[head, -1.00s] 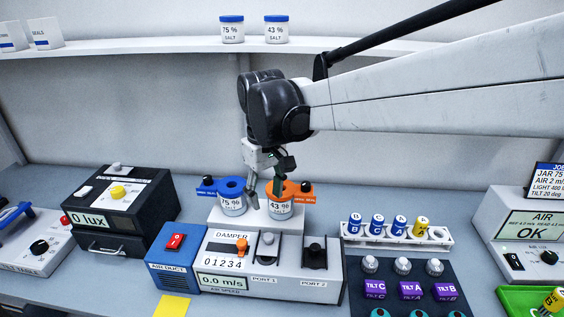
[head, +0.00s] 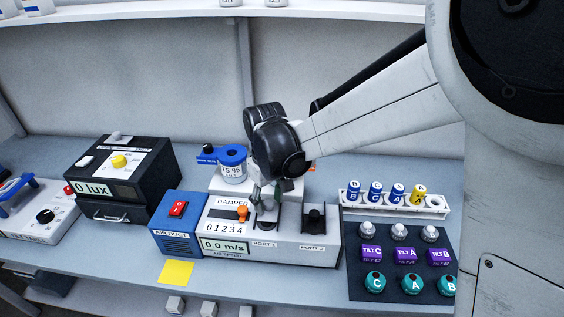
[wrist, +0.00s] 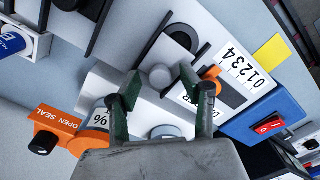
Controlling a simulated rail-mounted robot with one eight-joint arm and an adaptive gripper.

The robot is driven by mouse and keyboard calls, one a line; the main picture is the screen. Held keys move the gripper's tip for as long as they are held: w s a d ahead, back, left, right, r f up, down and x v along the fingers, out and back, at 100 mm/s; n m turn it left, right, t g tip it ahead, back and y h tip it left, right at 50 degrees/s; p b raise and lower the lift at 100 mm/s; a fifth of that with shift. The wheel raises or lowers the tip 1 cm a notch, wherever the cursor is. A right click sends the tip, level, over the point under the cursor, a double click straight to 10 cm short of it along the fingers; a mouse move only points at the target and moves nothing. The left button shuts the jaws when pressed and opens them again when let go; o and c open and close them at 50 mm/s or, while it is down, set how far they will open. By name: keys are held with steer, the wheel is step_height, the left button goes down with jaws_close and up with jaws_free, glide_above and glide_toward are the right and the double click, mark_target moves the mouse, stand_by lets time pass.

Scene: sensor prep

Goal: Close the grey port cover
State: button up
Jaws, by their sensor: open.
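The grey port cover with its round knob (wrist: 160,77) lies on the port box in the wrist view.
The damper's orange knob (head: 242,212) is close on the left, and the black PORT 2 cover (head: 315,216) on the right. The blue-topped jar (head: 233,165) and orange holder (wrist: 55,130) stand behind. The vial rack (head: 395,204) is farther right.

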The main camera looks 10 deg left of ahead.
mark_target(267, 217)
steer(key=shift+f, duration=0.2)
steer(key=shift+c, duration=0.2)
jaws_close()
steer(key=shift+s+d+b, duration=0.1)
steer(key=shift+s+b, duration=0.4)
steer(key=shift+s, duration=0.85)
steer(key=shift+o, duration=0.2)
jaws_free()
steer(key=shift+s, duration=0.15)
